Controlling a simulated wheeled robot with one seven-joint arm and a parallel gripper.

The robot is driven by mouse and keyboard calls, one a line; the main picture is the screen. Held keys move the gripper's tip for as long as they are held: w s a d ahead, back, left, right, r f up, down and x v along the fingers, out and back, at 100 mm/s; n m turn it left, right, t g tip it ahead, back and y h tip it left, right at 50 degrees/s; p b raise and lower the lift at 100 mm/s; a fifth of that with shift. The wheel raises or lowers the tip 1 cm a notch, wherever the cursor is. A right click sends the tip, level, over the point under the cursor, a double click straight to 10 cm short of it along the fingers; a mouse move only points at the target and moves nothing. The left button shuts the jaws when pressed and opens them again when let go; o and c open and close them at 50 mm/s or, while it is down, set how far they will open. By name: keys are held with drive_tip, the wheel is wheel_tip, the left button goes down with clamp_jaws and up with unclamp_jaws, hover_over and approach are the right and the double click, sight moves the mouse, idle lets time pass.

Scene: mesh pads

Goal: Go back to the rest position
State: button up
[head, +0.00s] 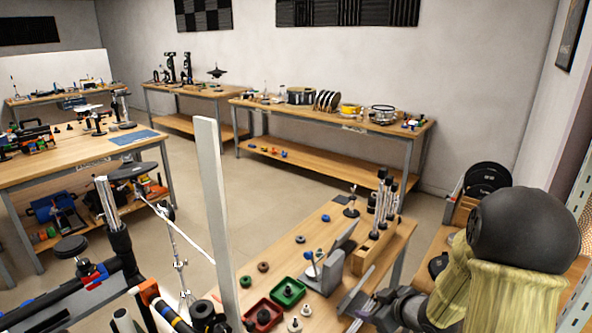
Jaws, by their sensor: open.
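My gripper (362,302) is at the lower middle right of the head view, low over the front part of the near workbench (390,247). Its grey fingers point to the left and are open, with nothing seen between them. The dark wrist and my arm come in from the right edge. A green tray (277,293) and a red tray (253,312) lie on the bench to the left of the gripper. A grey angled stand (329,272) stands just behind the gripper, apart from it as far as I can tell.
Small round pads (263,267) and white-based pieces lie around the trays. A tall pale post (216,215) rises left of the bench. Open floor (265,185) lies beyond, before the back benches.

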drive_tip(key=s+a+r+m+g+h+p, duration=0.2)
drive_tip(key=s+r+m+g, duration=0.1)
drive_tip(key=s, duration=0.5)
drive_tip(key=s+a+r+m+g+h+p, duration=0.2)
drive_tip(key=s+r+m, duration=0.3)
drive_tip(key=s, duration=0.4)
drive_tip(key=shift+s+r+g+h+p, duration=0.25)
drive_tip(key=shift+r+g+h+p, duration=0.05)
drive_tip(key=shift+g, duration=0.3)
